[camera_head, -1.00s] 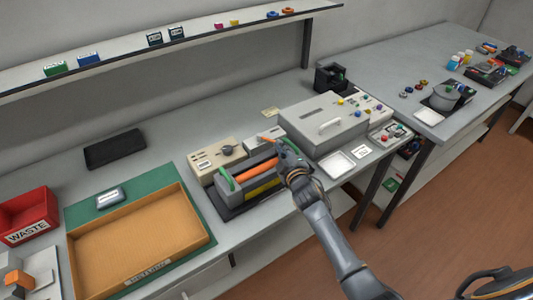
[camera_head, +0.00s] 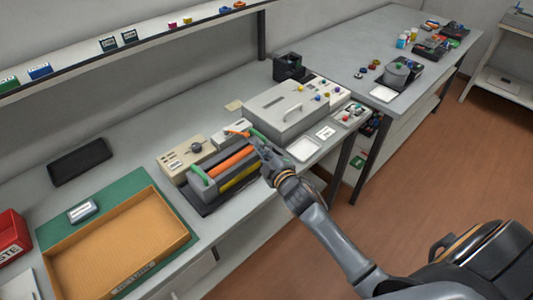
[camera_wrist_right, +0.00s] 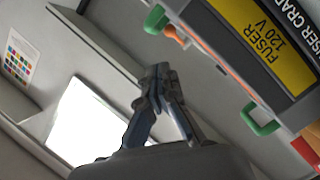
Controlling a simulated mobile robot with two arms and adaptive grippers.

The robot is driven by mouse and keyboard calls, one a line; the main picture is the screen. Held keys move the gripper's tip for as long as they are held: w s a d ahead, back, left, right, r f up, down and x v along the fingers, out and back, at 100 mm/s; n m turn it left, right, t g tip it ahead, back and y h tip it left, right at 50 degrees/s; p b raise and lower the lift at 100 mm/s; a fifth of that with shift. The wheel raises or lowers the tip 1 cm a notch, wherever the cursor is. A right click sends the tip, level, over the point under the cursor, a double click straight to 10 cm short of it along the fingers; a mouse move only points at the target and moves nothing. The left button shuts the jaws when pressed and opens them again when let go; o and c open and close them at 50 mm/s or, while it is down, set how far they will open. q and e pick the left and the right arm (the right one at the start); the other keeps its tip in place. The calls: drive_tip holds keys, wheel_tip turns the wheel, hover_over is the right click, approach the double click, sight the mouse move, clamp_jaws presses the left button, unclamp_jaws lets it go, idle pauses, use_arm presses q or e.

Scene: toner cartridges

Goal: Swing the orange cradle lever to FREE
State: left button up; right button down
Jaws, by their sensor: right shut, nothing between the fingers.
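The fuser cradle (camera_head: 225,172) is a grey and black unit on the bench, holding a long orange roller (camera_head: 232,162) with a green handle at each end. It also shows in the right wrist view (camera_wrist_right: 228,35), with a yellow "FUSER 120 V" label. In the wrist view an orange piece (camera_wrist_right: 173,34) shows beside a green handle. My right gripper (camera_head: 263,146) is shut and empty at the cradle's right end. In the wrist view its fingertips (camera_wrist_right: 160,78) appear apart from the orange piece. My left gripper is out of view.
A beige control box (camera_head: 187,157) stands behind the cradle. A large grey machine (camera_head: 285,112) and a white tray (camera_head: 303,149) are to the right. An orange-brown tray (camera_head: 120,240) on a green mat lies to the left.

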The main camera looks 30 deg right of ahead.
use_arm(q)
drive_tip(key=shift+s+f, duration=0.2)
use_arm(e)
drive_tip(key=shift+s+d+r, duration=0.1)
drive_tip(key=shift+s+r, duration=0.05)
drive_tip(key=shift+s, duration=0.4)
drive_tip(key=shift+s+d+r, duration=0.1)
drive_tip(key=shift+s, duration=0.4)
